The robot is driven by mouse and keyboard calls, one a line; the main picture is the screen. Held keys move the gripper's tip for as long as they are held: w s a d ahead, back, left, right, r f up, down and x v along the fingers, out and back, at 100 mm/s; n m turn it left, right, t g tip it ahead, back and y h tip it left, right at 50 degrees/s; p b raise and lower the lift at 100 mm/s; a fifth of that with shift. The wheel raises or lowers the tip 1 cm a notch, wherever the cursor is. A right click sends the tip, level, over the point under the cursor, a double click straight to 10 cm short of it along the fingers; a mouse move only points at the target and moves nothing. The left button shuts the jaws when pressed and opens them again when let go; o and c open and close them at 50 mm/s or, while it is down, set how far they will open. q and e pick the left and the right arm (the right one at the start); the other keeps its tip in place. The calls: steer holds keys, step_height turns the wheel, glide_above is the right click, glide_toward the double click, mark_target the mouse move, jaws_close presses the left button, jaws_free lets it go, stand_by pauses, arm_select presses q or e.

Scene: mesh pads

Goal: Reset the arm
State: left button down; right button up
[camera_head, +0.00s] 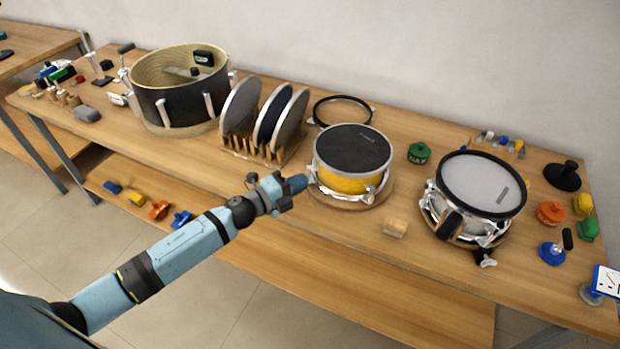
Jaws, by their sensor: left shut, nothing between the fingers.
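My left gripper (296,184) is at the end of my blue-grey arm, which reaches in from the lower left. Its fingers are shut and hold nothing. The fingertips are close to the left side of a yellow drum with a dark mesh pad (352,150); I cannot tell whether they touch it. My right gripper does not show in the view.
The wooden workbench (300,240) holds an open drum shell (180,95), a rack of discs (262,115), a white-topped drum (480,185), a black ring (343,110) and a wooden block (395,227). Colored knobs (551,212) crowd the right end. A lower shelf (330,285) runs beneath.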

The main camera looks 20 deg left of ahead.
arm_select(q)
steer(key=a+v, duration=0.1)
steer(key=v, duration=0.5)
steer(key=s+d+f+n+g+y+p, duration=0.2)
steer(key=s+d+n+y+p, duration=0.1)
steer(key=s+n, duration=0.7)
steer(key=s+d+f+n+g+y+p, duration=0.2)
steer(key=s+d+n+p, duration=0.4)
steer(key=s+n, duration=0.5)
steer(key=shift+d+f+n+y, duration=0.3)
steer(key=shift+f+y, duration=0.4)
steer(key=shift+y, duration=0.1)
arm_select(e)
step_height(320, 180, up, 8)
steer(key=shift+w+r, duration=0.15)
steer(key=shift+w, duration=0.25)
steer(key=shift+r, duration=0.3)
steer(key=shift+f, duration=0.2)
